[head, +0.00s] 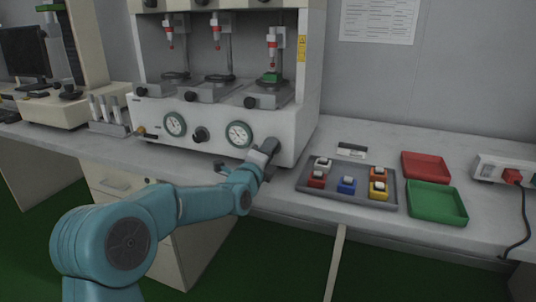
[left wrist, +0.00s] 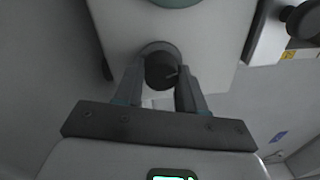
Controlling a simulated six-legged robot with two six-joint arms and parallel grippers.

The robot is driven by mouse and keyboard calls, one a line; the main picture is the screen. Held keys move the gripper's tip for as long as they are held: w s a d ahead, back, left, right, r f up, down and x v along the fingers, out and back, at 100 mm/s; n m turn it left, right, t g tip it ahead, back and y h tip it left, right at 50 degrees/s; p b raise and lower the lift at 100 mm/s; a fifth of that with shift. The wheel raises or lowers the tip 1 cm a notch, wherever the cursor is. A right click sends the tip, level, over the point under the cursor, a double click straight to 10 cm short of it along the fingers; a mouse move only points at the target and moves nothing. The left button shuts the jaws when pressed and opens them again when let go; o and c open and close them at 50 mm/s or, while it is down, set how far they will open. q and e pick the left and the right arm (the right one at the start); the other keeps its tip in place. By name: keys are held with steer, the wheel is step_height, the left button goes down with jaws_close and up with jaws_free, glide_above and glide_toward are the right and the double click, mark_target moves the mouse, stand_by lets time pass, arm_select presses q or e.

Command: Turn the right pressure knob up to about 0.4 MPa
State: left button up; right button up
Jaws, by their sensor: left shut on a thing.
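The right pressure gauge (head: 239,134) is a round white dial with a dark rim on the front panel of the white test machine (head: 222,100). Its needle reading is too small to tell. My left gripper (head: 268,147) is at the panel just right of and below this gauge and hides the right knob in the head view. In the left wrist view, the dark round right knob (left wrist: 161,71) with a pale mark sits between the two fingers of my left gripper (left wrist: 159,80), which is shut on it. My right gripper is not in view.
The left gauge (head: 175,124) and left knob (head: 201,135) are further left on the panel. A grey tray (head: 333,192) with several coloured switches lies right of my gripper. A red tray (head: 426,167) and a green tray (head: 437,203) stand further right.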

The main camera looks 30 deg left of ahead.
arm_select(q)
steer(key=shift+m, duration=0.4)
steer(key=o, duration=1.1)
steer(key=shift+c, duration=0.2)
steer(key=v, duration=1.6)
steer(key=shift+s+p, duration=0.2)
steer(key=shift+p, duration=0.25)
steer(key=shift+d, duration=0.1)
